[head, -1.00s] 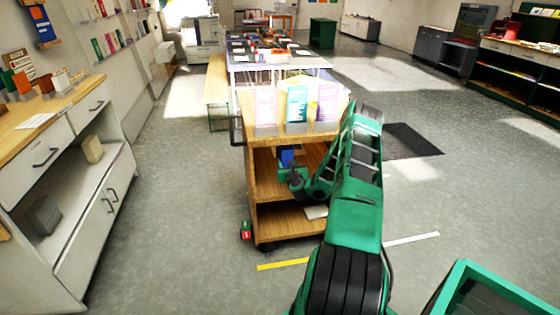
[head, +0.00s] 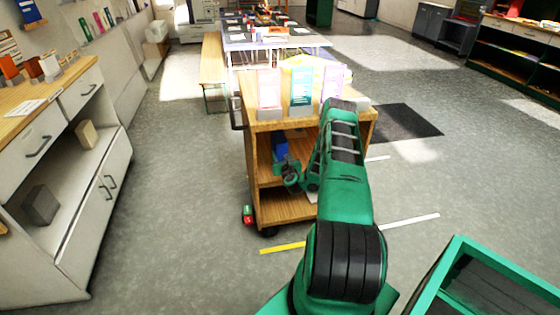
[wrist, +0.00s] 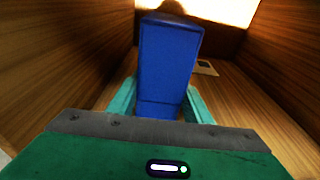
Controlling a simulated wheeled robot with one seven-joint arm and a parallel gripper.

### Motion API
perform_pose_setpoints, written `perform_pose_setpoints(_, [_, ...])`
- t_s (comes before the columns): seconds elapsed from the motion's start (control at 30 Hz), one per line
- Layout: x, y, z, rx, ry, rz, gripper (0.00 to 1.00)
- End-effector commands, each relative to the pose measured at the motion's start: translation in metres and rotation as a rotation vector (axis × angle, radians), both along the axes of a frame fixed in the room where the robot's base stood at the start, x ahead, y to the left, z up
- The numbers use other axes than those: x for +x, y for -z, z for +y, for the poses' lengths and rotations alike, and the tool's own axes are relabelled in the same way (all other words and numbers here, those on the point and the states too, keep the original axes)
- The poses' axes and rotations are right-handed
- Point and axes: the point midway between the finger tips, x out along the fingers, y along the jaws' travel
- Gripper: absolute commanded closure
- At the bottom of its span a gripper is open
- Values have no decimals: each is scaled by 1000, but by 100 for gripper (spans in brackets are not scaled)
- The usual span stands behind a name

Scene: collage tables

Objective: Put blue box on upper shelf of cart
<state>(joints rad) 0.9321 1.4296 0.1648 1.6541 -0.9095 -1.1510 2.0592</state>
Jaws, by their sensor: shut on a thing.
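The blue box (head: 280,143) is in the upper shelf opening of the wooden cart (head: 287,208), below the cart's top. My gripper (head: 284,164) reaches in from the front at the left side of that opening. In the wrist view, the blue box (wrist: 168,62) stands between the two teal fingers of my gripper (wrist: 160,104), which are shut on its sides. Wooden walls show on both sides of it. I cannot tell whether the box's bottom touches the shelf board; my gripper hides it.
Upright leaflets (head: 302,88) stand on the cart's top. A small red and green thing (head: 248,214) lies on the floor by the cart's front left corner. A small pale card (wrist: 207,68) shows behind the box. The white cabinet (head: 60,215) is at the left, with clear floor between.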

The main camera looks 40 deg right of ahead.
Motion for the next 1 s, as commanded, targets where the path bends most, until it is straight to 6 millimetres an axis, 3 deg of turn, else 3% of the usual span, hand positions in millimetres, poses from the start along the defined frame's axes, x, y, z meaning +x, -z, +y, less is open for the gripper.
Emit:
perform_pose_setpoints(0.13, [0, 19, 0, -1, 0, -1, 82])
perform_pose_setpoints(0.47, [0, 22, 0, 0, 1, -1, 82])
perform_pose_setpoints(0.5, [0, 22, 0, 0, 1, 0, 48])
perform_pose_setpoints(0.57, [0, 22, 0, 0, 1, 0, 36])
perform_pose_setpoints(1.0, [-4, 20, 3, 1, 2, 2, 36])
